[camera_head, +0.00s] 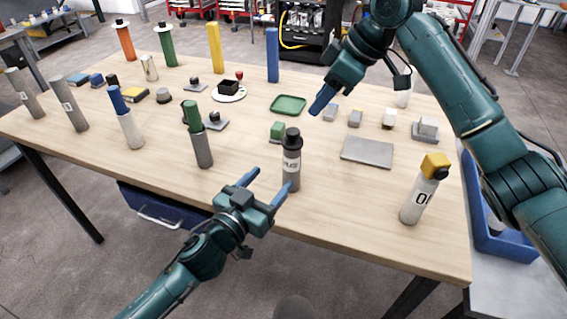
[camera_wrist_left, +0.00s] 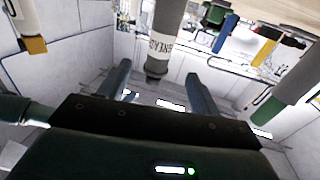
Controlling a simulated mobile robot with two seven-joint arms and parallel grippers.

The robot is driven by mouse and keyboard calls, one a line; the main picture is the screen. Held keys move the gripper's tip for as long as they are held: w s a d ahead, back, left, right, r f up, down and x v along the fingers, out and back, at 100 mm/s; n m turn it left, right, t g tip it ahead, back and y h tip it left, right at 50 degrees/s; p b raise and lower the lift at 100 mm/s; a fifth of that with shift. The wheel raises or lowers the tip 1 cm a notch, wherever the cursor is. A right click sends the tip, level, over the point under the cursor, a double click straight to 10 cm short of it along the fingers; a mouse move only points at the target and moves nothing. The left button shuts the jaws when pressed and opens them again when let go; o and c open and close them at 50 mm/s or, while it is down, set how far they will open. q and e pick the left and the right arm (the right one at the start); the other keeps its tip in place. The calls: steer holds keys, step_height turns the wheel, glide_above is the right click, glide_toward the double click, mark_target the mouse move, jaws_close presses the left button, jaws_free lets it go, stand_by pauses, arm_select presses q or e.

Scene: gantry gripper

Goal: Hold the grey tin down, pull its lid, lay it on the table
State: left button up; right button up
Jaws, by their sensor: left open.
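The grey tin (camera_head: 292,180) stands upright near the table's front edge. It has a pale lettered band and a black lid (camera_head: 292,138) on top. My left gripper (camera_head: 272,179) is open and empty, its blue fingers pointing at the tin from the front left. In the left wrist view the tin (camera_wrist_left: 168,18) appears upside down, its dark lid (camera_wrist_left: 157,68) showing between the open fingers (camera_wrist_left: 158,72); I see no contact. My right gripper (camera_head: 316,106) hangs above the table behind the tin, apart from it; its fingers overlap, so its opening is unclear.
A grey plate (camera_head: 367,152) lies right of the tin, and a yellow-topped bottle (camera_head: 412,205) stands front right. A green-topped grey cylinder (camera_head: 203,150) stands left. A green block (camera_head: 277,130) and green tray (camera_head: 288,105) lie behind. The table front between tin and yellow-topped bottle is clear.

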mark_target(287, 161)
arm_select(q)
steer(key=x, duration=1)
steer(key=shift+w, duration=0.2)
steer(key=shift+c, duration=0.3)
steer(key=shift+f, duration=0.1)
steer(key=c, duration=1)
arm_select(e)
steer(key=o, duration=0.3)
steer(key=shift+s+a+m, duration=0.1)
steer(key=shift+a+m, duration=0.1)
steer(key=shift+m, duration=0.1)
steer(key=o, duration=0.5)
steer(key=m, duration=0.1)
steer(key=a+m+h, duration=0.1)
steer(key=s+m+t+h, duration=0.1)
steer(key=shift+a+r+m, duration=0.25)
steer(key=shift+a+m, duration=0.05)
steer(key=shift+c, duration=0.2)
steer(key=w+a+f+m, duration=0.1)
steer(key=f, duration=0.2)
steer(key=w+a+f+m+h, duration=0.1)
steer(key=f+m, duration=0.1)
steer(key=f, duration=0.1)
steer(key=w+a+f+m+t, duration=0.1)
steer(key=f, duration=0.3)
steer(key=shift+a+m+h, duration=0.25)
steer(key=shift+m+h, duration=0.05)
steer(key=shift+m, duration=0.1)
